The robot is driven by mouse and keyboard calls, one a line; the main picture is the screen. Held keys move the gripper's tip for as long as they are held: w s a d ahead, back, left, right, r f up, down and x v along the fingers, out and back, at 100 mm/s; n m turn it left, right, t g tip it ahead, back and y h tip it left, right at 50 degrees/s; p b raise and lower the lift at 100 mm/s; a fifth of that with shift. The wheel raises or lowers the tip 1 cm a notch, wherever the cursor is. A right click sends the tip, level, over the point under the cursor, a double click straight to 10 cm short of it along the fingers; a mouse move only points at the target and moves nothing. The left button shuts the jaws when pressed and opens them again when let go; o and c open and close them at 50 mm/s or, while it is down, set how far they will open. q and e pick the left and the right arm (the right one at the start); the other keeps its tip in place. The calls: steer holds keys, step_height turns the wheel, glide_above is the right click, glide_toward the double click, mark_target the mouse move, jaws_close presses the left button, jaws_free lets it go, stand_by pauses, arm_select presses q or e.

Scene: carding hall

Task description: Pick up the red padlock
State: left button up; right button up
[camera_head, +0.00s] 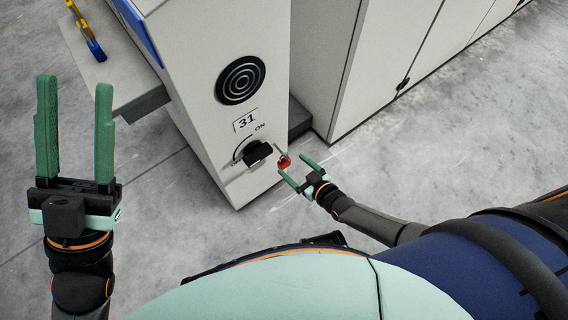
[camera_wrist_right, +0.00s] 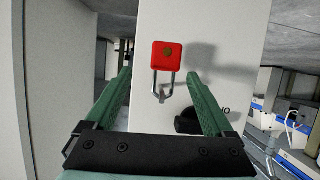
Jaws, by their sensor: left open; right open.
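The red padlock (camera_head: 284,161) is at the edge of the pale machine cabinet, just right of its black rotary switch (camera_head: 257,152). In the right wrist view the padlock (camera_wrist_right: 166,54) shows a red body and a metal shackle pointing down the picture. My right gripper (camera_head: 292,164) is open, its fingertips close to the padlock. In the wrist view the padlock appears between and a little beyond the fingertips (camera_wrist_right: 158,73), with no clear contact. What the shackle hangs from cannot be told clearly. My left gripper (camera_head: 75,83) is open and empty, far left of the padlock.
The cabinet (camera_head: 205,125) carries a round black grille (camera_head: 240,80) and a label "31" (camera_head: 246,120). A grey shelf (camera_head: 115,72) juts out at left, with a yellow and blue tool (camera_head: 88,35) on it. More pale cabinets (camera_head: 385,55) stand at right. The concrete floor (camera_head: 460,120) is clear.

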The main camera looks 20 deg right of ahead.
mark_target(286, 163)
steer(key=b+x, duration=0.1)
steer(key=x, duration=0.1)
steer(key=b+x, duration=0.1)
steer(key=x, duration=0.1)
steer(key=shift+a+f+b, duration=0.25)
steer(key=shift+a+b, duration=0.1)
steer(key=shift+w+a+f, duration=0.15)
steer(key=shift+w+a, duration=0.05)
steer(key=shift+w, duration=0.35)
steer(key=shift+c, duration=0.3)
jaws_close()
